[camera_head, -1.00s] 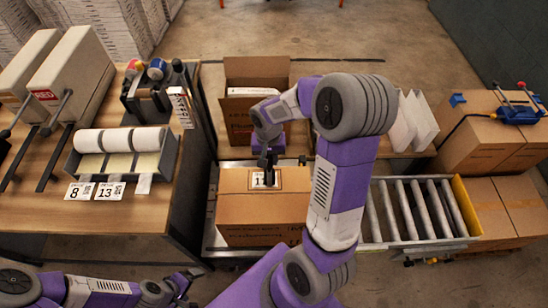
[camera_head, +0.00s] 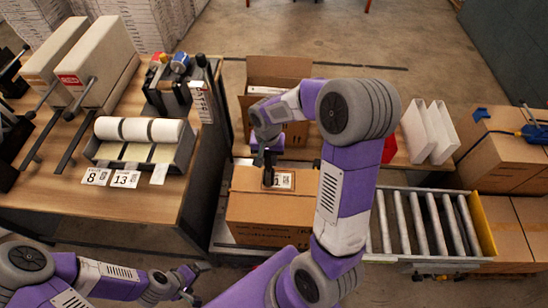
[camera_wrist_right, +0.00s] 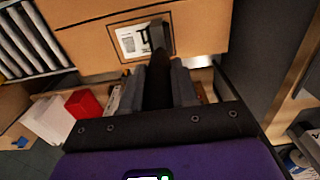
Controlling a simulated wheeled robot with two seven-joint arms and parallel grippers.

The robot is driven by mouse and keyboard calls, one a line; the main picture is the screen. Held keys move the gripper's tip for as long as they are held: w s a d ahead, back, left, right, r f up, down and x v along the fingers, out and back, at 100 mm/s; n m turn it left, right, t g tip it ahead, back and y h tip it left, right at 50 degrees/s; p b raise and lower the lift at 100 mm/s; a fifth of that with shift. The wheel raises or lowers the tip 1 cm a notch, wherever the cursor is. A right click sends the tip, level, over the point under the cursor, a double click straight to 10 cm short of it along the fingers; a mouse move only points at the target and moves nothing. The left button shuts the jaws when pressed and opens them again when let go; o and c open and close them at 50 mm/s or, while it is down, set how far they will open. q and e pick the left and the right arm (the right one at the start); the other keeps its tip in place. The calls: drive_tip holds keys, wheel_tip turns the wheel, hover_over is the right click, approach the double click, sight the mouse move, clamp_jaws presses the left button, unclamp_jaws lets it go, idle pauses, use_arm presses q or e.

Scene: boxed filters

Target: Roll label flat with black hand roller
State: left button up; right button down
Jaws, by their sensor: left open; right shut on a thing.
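A closed cardboard box (camera_head: 265,215) sits at the left end of the conveyor, with a white printed label (camera_head: 284,181) on its top. The label also shows in the right wrist view (camera_wrist_right: 129,43). My right gripper (camera_head: 266,150) is above the box, shut on the black hand roller (camera_wrist_right: 156,88), which points down. The roller's head is over one side edge of the label and covers part of it; whether it presses on it is hard to tell. My left gripper (camera_head: 188,283) is open and empty, low in front of the workbench, away from the box.
The workbench (camera_head: 150,205) at left holds a label-roll dispenser (camera_head: 140,148), cards 8 and 13, and a tool stand (camera_head: 170,90). An open carton (camera_head: 280,72) stands behind the box. Empty conveyor rollers (camera_head: 420,225) lie to the right, with more cartons (camera_head: 500,150) beyond.

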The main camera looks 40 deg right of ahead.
drive_tip(key=shift+w+a, duration=0.2)
drive_tip(key=shift+a, duration=0.05)
drive_tip(key=shift+r, duration=0.1)
wheel_tip(320, 180, up, 8)
drive_tip(key=p, duration=0.6)
idle(0.3)
drive_tip(key=shift+s, duration=0.1)
